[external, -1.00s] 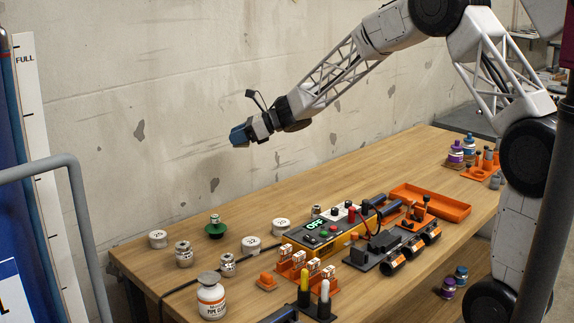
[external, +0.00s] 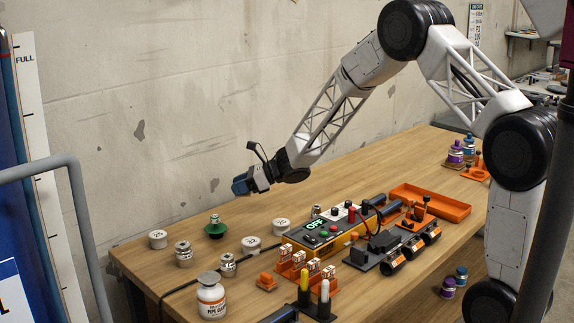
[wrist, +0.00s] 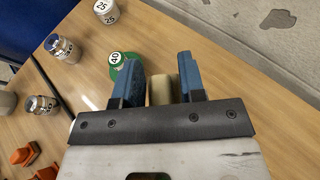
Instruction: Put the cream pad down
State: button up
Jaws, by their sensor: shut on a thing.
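The cream pad (wrist: 163,88) shows in the wrist view as a tan block between the two blue fingers. My gripper (external: 240,187) is shut on it and is above the back part of the wooden bench in the external view. The pad cannot be made out in the external view, where the blue fingers hide it. The wrist view shows bare wood beyond the fingertips.
A green holder (external: 215,231) with a small weight stands below and left of my gripper. An orange-and-black control box (external: 325,232) is to the right.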

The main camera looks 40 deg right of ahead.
jog(key=shift+f, duration=0.1)
send_over(241, 224)
jog(key=shift+w+d+f, duration=0.1)
jog(key=shift+f, duration=2.9)
jog(key=shift+f, duration=1.9)
jog(key=shift+f, duration=0.15)
jog(key=o, duration=0.9)
jog(key=shift+r, duration=0.2)
jog(key=shift+v, duration=6.05)
